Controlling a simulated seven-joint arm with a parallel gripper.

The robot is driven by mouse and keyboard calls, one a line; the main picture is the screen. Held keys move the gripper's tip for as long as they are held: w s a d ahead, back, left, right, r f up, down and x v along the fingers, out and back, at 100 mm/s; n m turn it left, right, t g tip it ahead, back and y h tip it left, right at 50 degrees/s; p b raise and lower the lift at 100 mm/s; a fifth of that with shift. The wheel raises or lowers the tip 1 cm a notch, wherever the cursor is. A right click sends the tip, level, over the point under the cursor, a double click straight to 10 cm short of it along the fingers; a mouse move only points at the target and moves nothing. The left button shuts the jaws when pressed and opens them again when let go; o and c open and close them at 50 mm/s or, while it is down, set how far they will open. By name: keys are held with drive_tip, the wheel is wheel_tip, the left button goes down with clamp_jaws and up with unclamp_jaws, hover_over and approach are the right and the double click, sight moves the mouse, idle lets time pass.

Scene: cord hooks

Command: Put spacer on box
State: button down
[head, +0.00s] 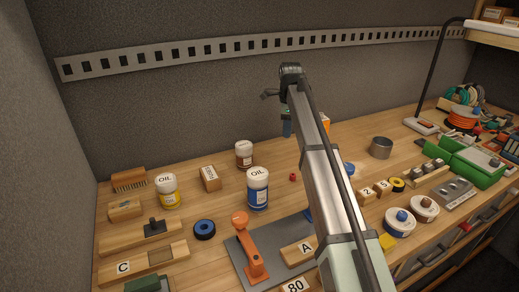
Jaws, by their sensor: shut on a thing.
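My arm reaches up from the bottom right, and its wrist is at the top centre. My gripper (287,122) is below the wrist, mostly hidden behind my arm. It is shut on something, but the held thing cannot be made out. I cannot pick out the spacer with certainty. An orange and white thing (325,121), perhaps a box, shows in part just right of my arm near the gripper. A small upright cardboard-coloured box (210,177) with a white label stands on the bench to the left. Whether either is the task's box cannot be told.
A blue-black ring (204,229) lies near an orange clamp (248,247) on a grey plate (273,246). A metal cup (381,148) stands right. The slotted rail (220,47) crosses the wall.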

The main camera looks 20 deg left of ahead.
drive_tip(key=s+a+r+n, duration=0.1)
drive_tip(key=s+a+r, duration=0.1)
drive_tip(key=s+a, duration=0.5)
wheel_tip(320, 180, up, 3)
drive_tip(key=m, duration=0.2)
hover_over(209, 173)
drive_tip(key=shift+f, duration=4.85)
drive_tip(key=shift+f, duration=0.1)
drive_tip(key=c, duration=1)
unclamp_jaws()
